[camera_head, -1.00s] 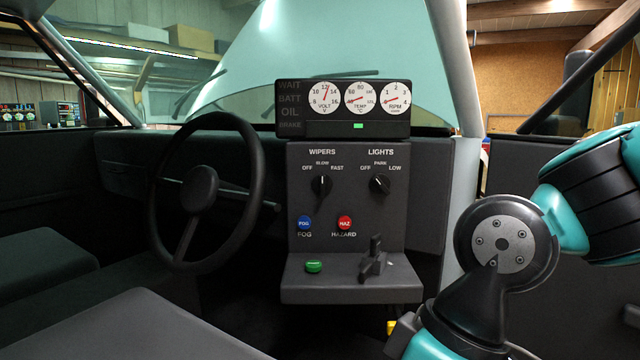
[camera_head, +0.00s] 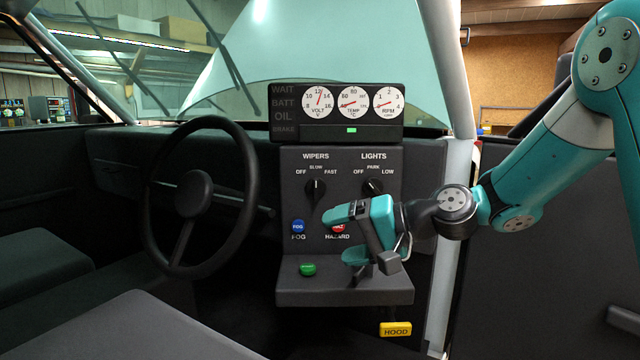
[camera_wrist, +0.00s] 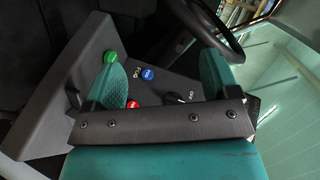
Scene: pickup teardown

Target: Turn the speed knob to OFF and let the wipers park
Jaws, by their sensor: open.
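The WIPERS speed knob (camera_head: 316,191) is black and sits on the grey dash panel below the OFF, SLOW and FAST labels. Its pointer stands roughly upright, toward SLOW. Two wiper arms stand raised across the windshield, one at centre (camera_head: 222,60) and one at left (camera_head: 112,48). My gripper (camera_head: 350,236) is open and empty, low and right of the knob, in front of the HAZARD button. In the wrist view my gripper (camera_wrist: 162,80) has its fingers spread, with a black knob (camera_wrist: 178,98) partly hidden behind the gripper body.
The LIGHTS knob (camera_head: 373,188) is just above my gripper. The blue FOG button (camera_head: 298,226) and partly covered red HAZARD button (camera_head: 338,228) lie below the knobs. A ledge (camera_head: 330,291) with a green button (camera_head: 308,270) juts out below. The steering wheel (camera_head: 250,200) is left.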

